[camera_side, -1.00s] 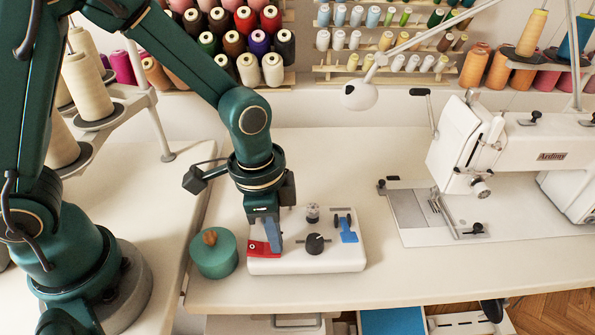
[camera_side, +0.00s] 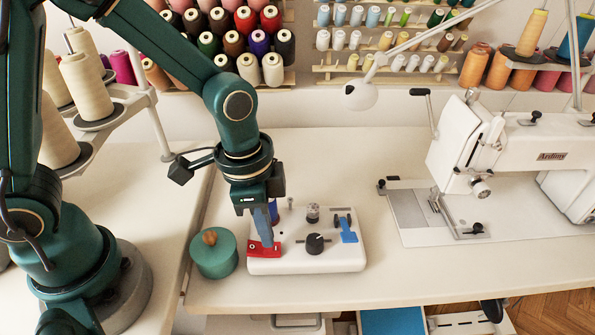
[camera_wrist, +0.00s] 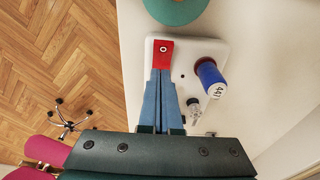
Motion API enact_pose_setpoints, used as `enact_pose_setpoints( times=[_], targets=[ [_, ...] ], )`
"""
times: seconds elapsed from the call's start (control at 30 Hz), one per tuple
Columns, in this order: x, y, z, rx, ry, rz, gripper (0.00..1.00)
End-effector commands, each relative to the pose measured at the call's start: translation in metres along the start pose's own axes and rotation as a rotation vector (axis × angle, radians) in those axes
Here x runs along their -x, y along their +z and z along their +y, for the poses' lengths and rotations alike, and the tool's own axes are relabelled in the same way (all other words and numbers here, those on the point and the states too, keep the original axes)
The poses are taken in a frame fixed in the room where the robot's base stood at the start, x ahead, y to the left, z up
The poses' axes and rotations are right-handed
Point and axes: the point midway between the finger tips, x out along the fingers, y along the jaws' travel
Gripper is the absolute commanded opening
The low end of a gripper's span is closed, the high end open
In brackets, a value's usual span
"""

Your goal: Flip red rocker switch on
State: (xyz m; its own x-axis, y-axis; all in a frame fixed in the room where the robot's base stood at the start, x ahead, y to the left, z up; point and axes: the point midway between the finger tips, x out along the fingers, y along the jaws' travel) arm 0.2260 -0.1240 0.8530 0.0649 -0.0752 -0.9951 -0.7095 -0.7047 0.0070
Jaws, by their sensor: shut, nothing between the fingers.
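The red rocker switch (camera_side: 257,251) sits at the left front of the white control box (camera_side: 300,265). A round white mark shows on its left end. In the wrist view the red rocker (camera_wrist: 163,50) lies just past my fingertips. My gripper (camera_side: 267,243) points down at the rocker's right part, fingers shut with nothing between them. The blue fingers (camera_wrist: 161,73) also show in the wrist view. The tips meet or overlap the rocker's near end; I cannot tell whether they press on it. They hide part of the rocker.
The box also carries a black knob (camera_side: 315,244), a clear lamp (camera_side: 312,211), a blue lever switch (camera_side: 348,231) and a blue spool (camera_wrist: 210,78). The sewing machine (camera_side: 470,150) is at right. Table between is clear.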

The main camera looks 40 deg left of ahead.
Motion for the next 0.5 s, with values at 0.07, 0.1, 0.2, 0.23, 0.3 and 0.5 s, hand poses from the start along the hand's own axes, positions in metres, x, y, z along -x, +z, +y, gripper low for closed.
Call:
enact_pose_setpoints(
  times=[0.07, 0.1, 0.2, 0.23, 0.3, 0.5],
  targets=[
    [0.012, -0.004, -0.001, -0.001, -0.004, 0.007, 0.0],
    [0.019, -0.006, -0.001, -0.002, -0.004, 0.007, 0.0],
    [0.038, -0.011, -0.001, -0.002, -0.005, 0.008, 0.0],
    [0.044, -0.013, 0.0, -0.002, -0.005, 0.009, 0.0],
    [0.059, -0.016, 0.0, -0.002, -0.005, 0.008, 0.0],
    [0.095, -0.026, 0.0, -0.001, -0.004, 0.007, 0.0]
  ],
)
